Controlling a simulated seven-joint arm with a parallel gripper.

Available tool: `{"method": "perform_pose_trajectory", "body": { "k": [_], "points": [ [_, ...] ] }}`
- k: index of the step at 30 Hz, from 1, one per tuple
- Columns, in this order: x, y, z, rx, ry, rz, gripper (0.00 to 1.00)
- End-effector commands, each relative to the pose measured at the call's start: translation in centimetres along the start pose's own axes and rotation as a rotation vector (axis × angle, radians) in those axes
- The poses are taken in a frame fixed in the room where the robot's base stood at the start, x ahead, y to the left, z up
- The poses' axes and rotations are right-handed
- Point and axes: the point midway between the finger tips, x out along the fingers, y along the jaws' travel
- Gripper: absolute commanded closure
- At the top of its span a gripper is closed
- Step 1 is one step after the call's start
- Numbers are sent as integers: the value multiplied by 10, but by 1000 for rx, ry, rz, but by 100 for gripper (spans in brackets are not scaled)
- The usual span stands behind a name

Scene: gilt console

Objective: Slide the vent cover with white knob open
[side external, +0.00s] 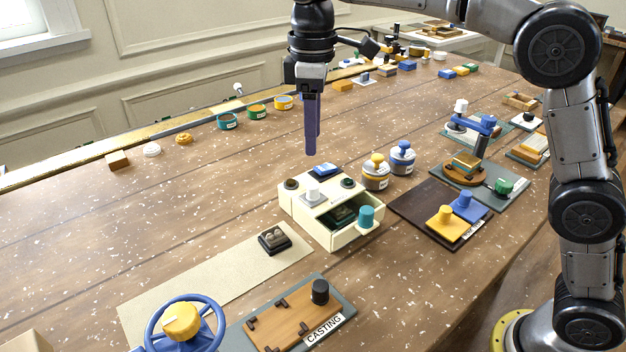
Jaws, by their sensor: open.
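A white knob (312,191) stands on a small pale grey plate (322,200) on top of a cream box (299,212); this looks like the vent cover. I cannot tell whether any opening shows beneath the plate. My gripper (311,150) points straight down, with long purple fingers, above and behind the box. It is open, holds nothing and appears apart from the knob. From this side the fingers overlap, so the gap between them is hard to see.
The box's drawer with a teal knob (366,215) stands out at the front right. Dark knobs and a blue piece share the box top. Yellow-lidded (376,172) and blue-lidded jars (402,158) stand to the right. The table left of the box is mostly clear.

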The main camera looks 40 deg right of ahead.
Motion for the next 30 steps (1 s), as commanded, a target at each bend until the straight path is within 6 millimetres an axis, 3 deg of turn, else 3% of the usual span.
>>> {"method": "perform_pose_trajectory", "body": {
  "k": [9,15,21,30],
  "points": [
    [64,0,1,1,-3,-2,41],
    [93,0,1,1,-1,0,41],
    [106,0,0,1,0,0,41],
    [107,0,0,1,1,1,43]
  ]
}}
